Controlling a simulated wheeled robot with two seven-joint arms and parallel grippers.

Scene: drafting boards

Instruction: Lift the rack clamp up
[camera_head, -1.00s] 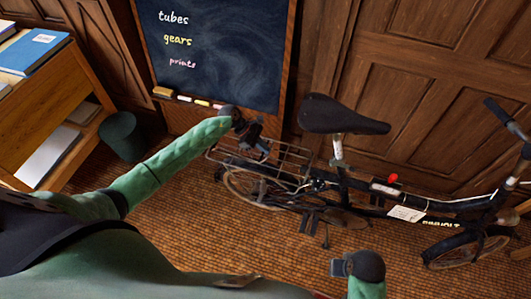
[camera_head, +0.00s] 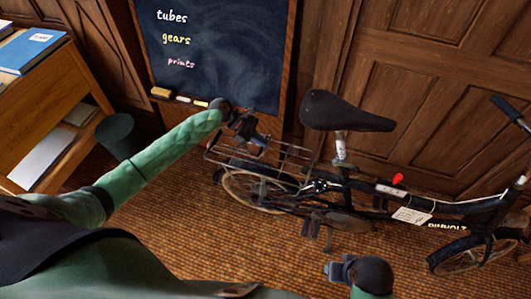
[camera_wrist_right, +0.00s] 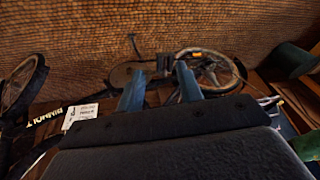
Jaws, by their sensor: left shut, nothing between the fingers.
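A black bicycle (camera_head: 365,205) stands by the panelled wall, with a wire rear rack (camera_head: 290,158) over its back wheel. The rack clamp is too small and dark to tell apart from the rack's wires. My left gripper (camera_head: 256,137) is shut and empty at the rack's rear left end; I cannot tell whether it touches the wires. My right gripper (camera_head: 330,270) is low in the head view, in front of the bicycle and away from the rack. In the right wrist view its two fingers (camera_wrist_right: 160,90) are apart with nothing between them.
A chalkboard (camera_head: 220,55) with a chalk ledge stands behind the left gripper. A dark green bin (camera_head: 117,135) and a wooden desk (camera_head: 50,85) with books are at the left. The saddle (camera_head: 345,110) rises right of the rack. Brown tiled floor lies clear in front.

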